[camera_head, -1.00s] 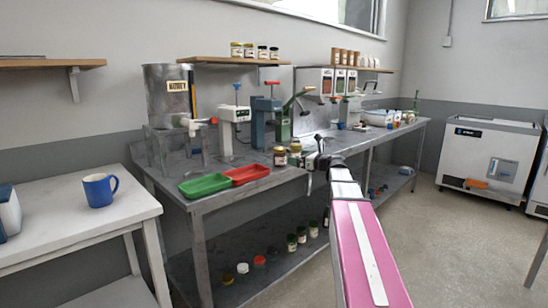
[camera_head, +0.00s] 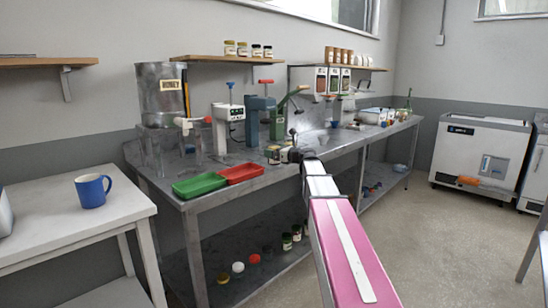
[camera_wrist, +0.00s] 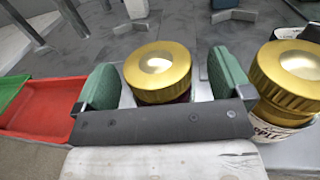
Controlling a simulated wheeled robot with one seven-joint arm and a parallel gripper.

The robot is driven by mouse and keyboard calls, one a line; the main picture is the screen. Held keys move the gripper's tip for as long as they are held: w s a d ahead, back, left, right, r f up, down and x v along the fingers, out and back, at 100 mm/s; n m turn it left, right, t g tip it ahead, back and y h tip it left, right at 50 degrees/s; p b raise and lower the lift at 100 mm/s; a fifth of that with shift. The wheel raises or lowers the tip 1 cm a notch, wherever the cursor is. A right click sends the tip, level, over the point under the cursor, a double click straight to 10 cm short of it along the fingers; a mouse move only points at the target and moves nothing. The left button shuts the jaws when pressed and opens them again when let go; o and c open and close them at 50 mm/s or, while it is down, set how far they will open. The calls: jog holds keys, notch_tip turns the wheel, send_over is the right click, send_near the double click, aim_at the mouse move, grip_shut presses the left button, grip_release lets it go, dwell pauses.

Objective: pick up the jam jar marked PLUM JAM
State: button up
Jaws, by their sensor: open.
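In the wrist view, a jar with a gold lid (camera_wrist: 160,72) stands between the green pads of my gripper (camera_wrist: 164,82). My gripper is open, with a pad on each side of the lid and a small gap. A sliver of dark red shows below the lid, but its label is hidden, so I cannot tell whether it is PLUM JAM. A second gold-lidded jar (camera_wrist: 288,80) stands just right of the right pad; its label is mostly hidden. In the head view my gripper (camera_head: 286,156) is at the bench's front edge, by a jar (camera_head: 272,154).
A red tray (camera_head: 243,173) and a green tray (camera_head: 200,184) lie left of my gripper on the metal bench (camera_head: 225,158). Presses and a honey tank (camera_head: 160,95) stand behind. Several jars stand on the shelf below.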

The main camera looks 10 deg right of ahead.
jog(key=shift+w+a, duration=0.25)
jog(key=c, duration=1.2)
jog(key=shift+c, duration=0.2)
jog(key=shift+r, duration=0.15)
